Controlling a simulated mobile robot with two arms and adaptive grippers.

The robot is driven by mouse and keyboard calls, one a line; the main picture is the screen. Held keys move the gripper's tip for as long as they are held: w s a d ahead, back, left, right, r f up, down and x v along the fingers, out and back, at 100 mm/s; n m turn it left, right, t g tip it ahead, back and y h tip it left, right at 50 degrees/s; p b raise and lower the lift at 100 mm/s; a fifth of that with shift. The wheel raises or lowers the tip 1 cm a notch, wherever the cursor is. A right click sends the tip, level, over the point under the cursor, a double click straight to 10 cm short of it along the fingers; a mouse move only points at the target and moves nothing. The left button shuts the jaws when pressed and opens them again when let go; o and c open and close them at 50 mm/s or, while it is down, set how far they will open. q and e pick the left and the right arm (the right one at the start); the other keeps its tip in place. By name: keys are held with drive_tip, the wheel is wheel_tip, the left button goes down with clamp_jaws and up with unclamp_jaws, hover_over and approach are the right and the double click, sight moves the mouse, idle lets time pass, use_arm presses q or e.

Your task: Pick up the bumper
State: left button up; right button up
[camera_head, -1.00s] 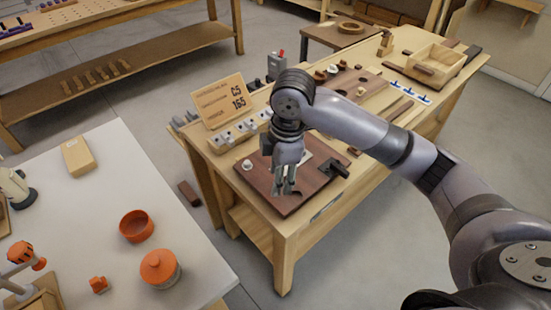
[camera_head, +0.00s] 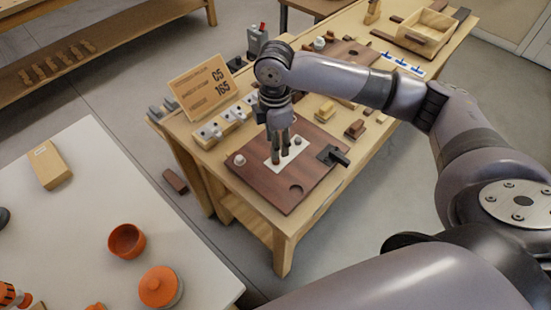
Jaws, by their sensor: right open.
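My right gripper (camera_head: 280,152) points down over a white plate (camera_head: 286,157) on a dark brown board (camera_head: 262,188). Its fingers are open and close above the plate, and they hide part of it. I cannot tell which small piece is the bumper. A black clamp-like part (camera_head: 333,155) is at the board's right edge. My left gripper is not in view.
A sign (camera_head: 201,88) and a row of grey-and-white fittings (camera_head: 222,125) stand behind the board. Small wooden blocks (camera_head: 325,112) lie to its right. A white table (camera_head: 75,220) with an orange bowl (camera_head: 126,241) and an orange lidded pot (camera_head: 160,287) is at lower left.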

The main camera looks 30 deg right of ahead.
drive_tip(key=shift+f, duration=0.5)
wheel_tip(320, 180, down, 4)
drive_tip(key=shift+d+f+p, duration=0.15)
drive_tip(key=shift+f+p, duration=0.1)
drive_tip(key=shift+p, duration=0.1)
drive_tip(key=shift+f, duration=0.35)
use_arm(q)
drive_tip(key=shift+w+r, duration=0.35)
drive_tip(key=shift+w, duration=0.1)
use_arm(e)
drive_tip(key=c, duration=0.5)
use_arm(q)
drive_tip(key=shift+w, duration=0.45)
use_arm(e)
drive_tip(key=c, duration=0.3)
